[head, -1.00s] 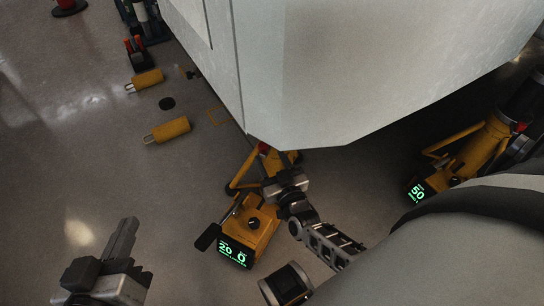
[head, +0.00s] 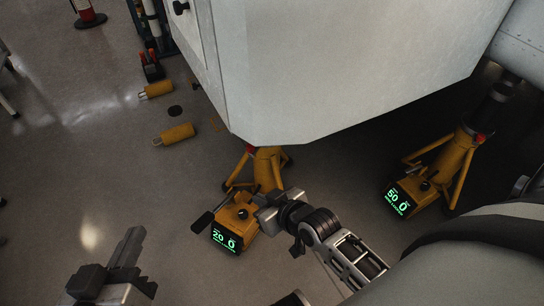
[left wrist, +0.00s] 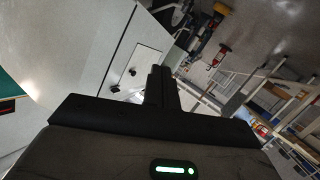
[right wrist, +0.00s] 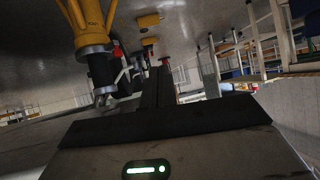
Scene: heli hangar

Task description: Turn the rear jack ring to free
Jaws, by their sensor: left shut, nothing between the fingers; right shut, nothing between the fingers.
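A yellow jack (head: 268,168) stands under the pale hull in the head view, its control box (head: 236,213) showing a green "20 0" display. A red part shows at its top (head: 250,149). A second yellow jack (head: 455,160) with a "50 0" display stands at the right, with a red part (head: 479,139) near its dark column. I cannot tell which jack is the rear one. My right gripper (head: 266,206) is shut and empty, beside the first jack's box. In the right wrist view, a yellow jack (right wrist: 92,25) shows a grey collar (right wrist: 96,50). My left gripper (head: 131,242) is shut and empty over the floor.
The pale hull (head: 330,70) overhangs both jacks. Two yellow cylinders (head: 176,134) (head: 156,90) and a black disc (head: 175,111) lie on the floor at the left. A black handle (head: 202,222) sticks out from the first jack's box. The floor at the left is largely clear.

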